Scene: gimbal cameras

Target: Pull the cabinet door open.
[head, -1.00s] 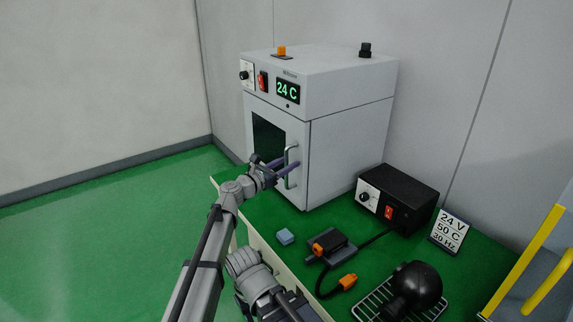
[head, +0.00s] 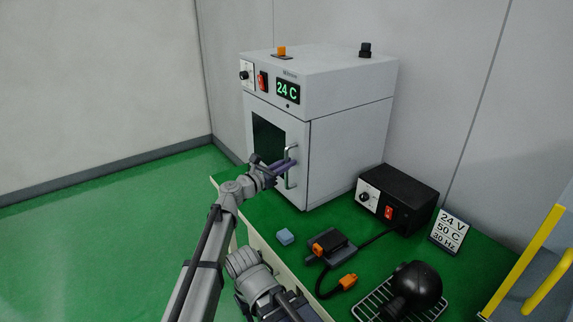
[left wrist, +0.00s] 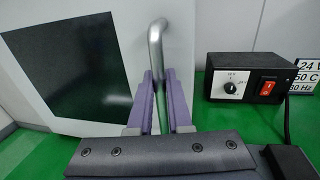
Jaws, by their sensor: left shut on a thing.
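The white cabinet (head: 345,115) stands on the green bench top, with a green "24 C" display above its door. The door (head: 294,142) has a dark window and looks shut, flush with the cabinet front. Its upright metal bar handle (head: 290,152) is on the door's right side. My left gripper (head: 284,166) is shut on the handle. In the left wrist view its purple fingers (left wrist: 161,100) lie on both sides of the handle bar (left wrist: 156,42). My right gripper does not show.
A black power supply (head: 398,197) stands right of the cabinet, near a sign card (head: 450,230). Open floor is at left.

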